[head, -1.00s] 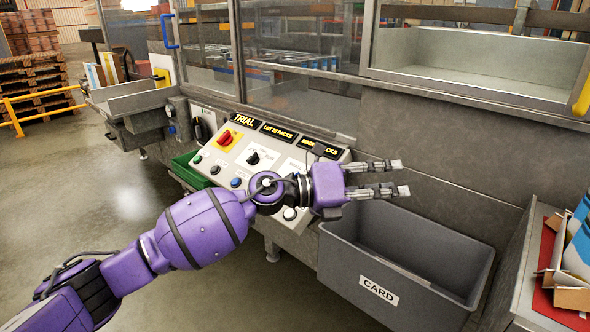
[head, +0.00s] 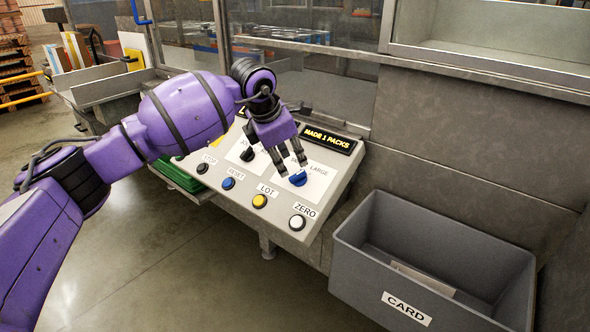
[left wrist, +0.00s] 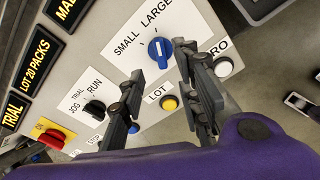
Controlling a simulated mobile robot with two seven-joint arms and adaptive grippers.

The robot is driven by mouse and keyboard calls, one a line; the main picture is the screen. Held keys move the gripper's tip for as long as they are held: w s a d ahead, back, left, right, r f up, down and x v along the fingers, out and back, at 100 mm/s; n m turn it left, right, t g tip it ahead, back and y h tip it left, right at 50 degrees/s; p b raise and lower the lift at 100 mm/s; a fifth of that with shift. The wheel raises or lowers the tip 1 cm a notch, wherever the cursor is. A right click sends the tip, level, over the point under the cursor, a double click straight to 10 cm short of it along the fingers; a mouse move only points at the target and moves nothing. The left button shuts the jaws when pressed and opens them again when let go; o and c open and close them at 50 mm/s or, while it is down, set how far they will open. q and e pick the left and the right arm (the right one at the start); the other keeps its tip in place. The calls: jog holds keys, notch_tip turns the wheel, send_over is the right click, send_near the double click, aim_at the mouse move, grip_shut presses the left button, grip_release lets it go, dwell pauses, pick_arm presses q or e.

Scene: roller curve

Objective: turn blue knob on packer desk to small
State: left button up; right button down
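The packer desk (head: 325,188) is a sloped grey panel of buttons and knobs. The blue knob (head: 298,179) sits on a white plate near the panel's right side, just below my left gripper (head: 292,172). In the left wrist view the blue knob (left wrist: 160,49) has a white mark and lies under the words SMALL and LARGE, just beyond the gap between my fingertips (left wrist: 160,58). My left gripper is open, fingers pointing down at the knob, with nothing between them. Whether a finger touches the knob I cannot tell. My right gripper is not in view.
Below the knob are a blue button (head: 228,183), a yellow LOT button (head: 260,201) and a white ZERO button (head: 297,222). The black JOG/RUN knob (left wrist: 94,109) is close by. A grey CARD bin (head: 440,262) stands right of the desk.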

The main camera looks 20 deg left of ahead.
aim_at(296, 175)
pick_arm(q)
jog(key=x, duration=0.7)
jog(key=shift+d+f, duration=0.1)
jog(key=shift+c, duration=0.3)
grip_shut()
